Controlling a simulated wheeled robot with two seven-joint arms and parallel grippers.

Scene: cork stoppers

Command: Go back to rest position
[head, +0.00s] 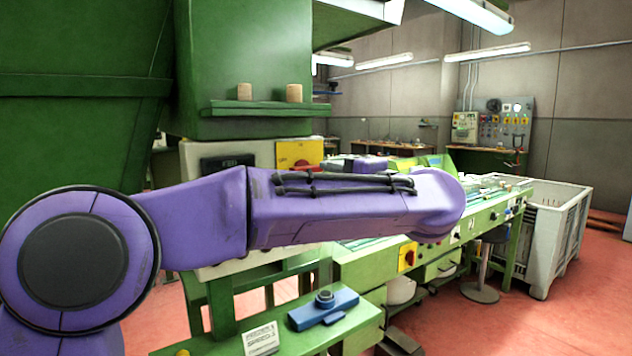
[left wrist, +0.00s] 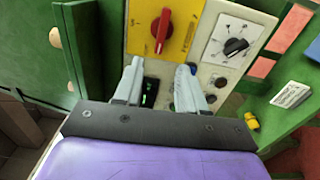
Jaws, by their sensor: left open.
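My left arm, purple, reaches across the head view from the left. Its gripper is hidden there. In the left wrist view my left gripper (left wrist: 158,82) is open, with its two pale fingers apart and nothing between them. The fingers point at a machine control panel (left wrist: 190,70) and overlap its lower part in the picture; I cannot tell the exact gap. Two cork stoppers, one on the left (head: 244,91) and one on the right (head: 294,93), stand on a green shelf (head: 262,107). My right gripper is in neither view.
The panel has a red rotary switch (left wrist: 162,30) on a yellow plate and a black knob (left wrist: 236,46). A blue device (head: 323,309) and a white sign (head: 261,341) sit on a low green table. A grey bin (head: 556,232) stands at right; red floor (head: 560,325) is open in front.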

